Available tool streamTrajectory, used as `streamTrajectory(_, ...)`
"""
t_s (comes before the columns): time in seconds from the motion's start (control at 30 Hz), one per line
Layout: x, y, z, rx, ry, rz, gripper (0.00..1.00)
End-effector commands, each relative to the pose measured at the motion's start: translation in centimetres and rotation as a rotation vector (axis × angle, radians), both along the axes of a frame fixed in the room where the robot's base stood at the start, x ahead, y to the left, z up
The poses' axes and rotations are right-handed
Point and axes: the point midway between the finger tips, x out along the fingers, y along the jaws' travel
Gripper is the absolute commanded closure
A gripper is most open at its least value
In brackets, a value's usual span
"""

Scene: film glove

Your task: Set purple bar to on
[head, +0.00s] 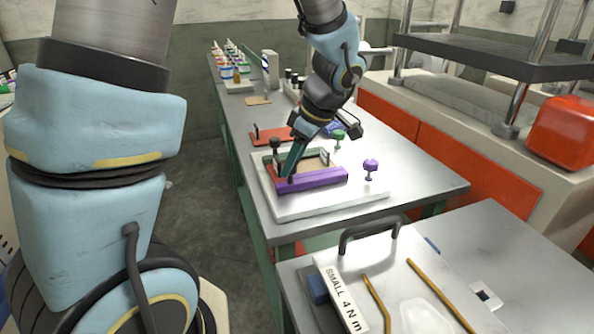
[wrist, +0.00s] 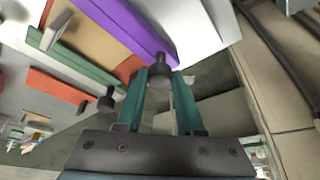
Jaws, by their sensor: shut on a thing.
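The purple bar (head: 318,179) lies along the near side of a pale board (head: 335,205) on the long table. In the wrist view the purple bar (wrist: 122,25) runs from the upper left to a dark knob (wrist: 161,74) at its end. My gripper (head: 290,174) reaches down at the bar's left end. In the wrist view my gripper (wrist: 172,85) has its teal fingers at the dark knob, shut on it. The fingers partly hide the knob in the head view.
A green bar (wrist: 75,60) with its own dark knob (wrist: 106,101) lies beside the purple one. A purple knob (head: 371,167) and a green knob (head: 338,138) stand right of the bars. Bottles (head: 228,65) stand far back.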

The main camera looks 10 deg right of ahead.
Motion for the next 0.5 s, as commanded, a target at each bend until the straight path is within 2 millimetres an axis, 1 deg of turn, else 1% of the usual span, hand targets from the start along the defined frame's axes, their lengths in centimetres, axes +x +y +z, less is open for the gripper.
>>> streamTrajectory(0.2, -0.05, -0.07, 0.01, -0.001, 0.001, -0.002, 1.00)
streamTrajectory(0.23, -0.06, -0.08, 0.00, -0.001, 0.001, -0.002, 0.60)
streamTrajectory(0.4, -0.07, -0.06, 0.01, -0.001, 0.001, -0.002, 0.41)
streamTrajectory(0.47, -0.07, -0.05, 0.01, -0.001, 0.001, -0.002, 0.34)
streamTrajectory(0.5, -0.07, -0.05, 0.01, -0.001, 0.001, -0.002, 0.33)
